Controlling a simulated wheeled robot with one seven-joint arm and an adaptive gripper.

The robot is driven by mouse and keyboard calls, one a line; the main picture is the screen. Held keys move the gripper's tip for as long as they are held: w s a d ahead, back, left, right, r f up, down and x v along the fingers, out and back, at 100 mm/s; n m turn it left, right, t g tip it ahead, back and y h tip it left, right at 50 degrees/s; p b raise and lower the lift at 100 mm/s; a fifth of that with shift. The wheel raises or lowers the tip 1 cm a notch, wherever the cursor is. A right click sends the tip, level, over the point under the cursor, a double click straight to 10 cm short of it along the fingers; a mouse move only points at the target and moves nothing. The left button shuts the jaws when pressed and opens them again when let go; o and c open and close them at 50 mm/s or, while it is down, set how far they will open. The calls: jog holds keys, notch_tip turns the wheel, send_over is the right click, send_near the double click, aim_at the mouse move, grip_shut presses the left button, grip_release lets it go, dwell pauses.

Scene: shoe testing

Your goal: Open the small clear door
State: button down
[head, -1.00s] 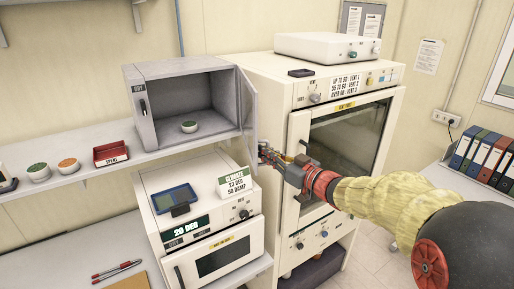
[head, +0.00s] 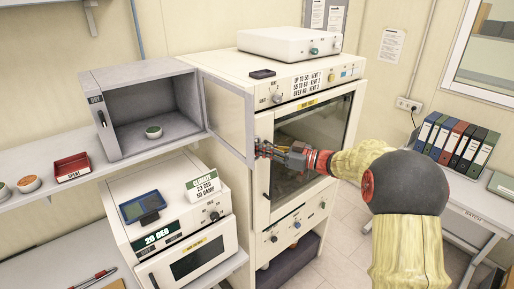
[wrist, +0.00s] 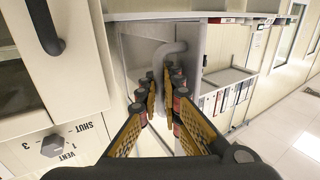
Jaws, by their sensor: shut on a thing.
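The small clear door (head: 228,113) has a grey frame and a see-through panel. It is hinged on the right side of the grey DRY cabinet (head: 112,146) and stands swung open to the right, in front of the tall white oven. My gripper (head: 262,149) is at the door's free edge. In the wrist view, my gripper (wrist: 164,92) is shut around the door's curved grey handle (wrist: 172,52). The fingers hide part of the handle. A small dish with green contents (head: 153,132) sits inside the open cabinet.
The tall white oven (head: 262,203), with knobs and a dark window, stands right behind the door and gripper. A smaller 20 DEG oven (head: 200,252) is below the cabinet. A red SPENT tray (head: 71,167) is on the shelf at left. Binders (head: 455,140) stand on the right table.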

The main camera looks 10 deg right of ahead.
jog(key=c, duration=2.2)
grip_release()
jog(key=shift+r, duration=0.1)
jog(key=shift+c, duration=0.2)
jog(key=v, duration=1.2)
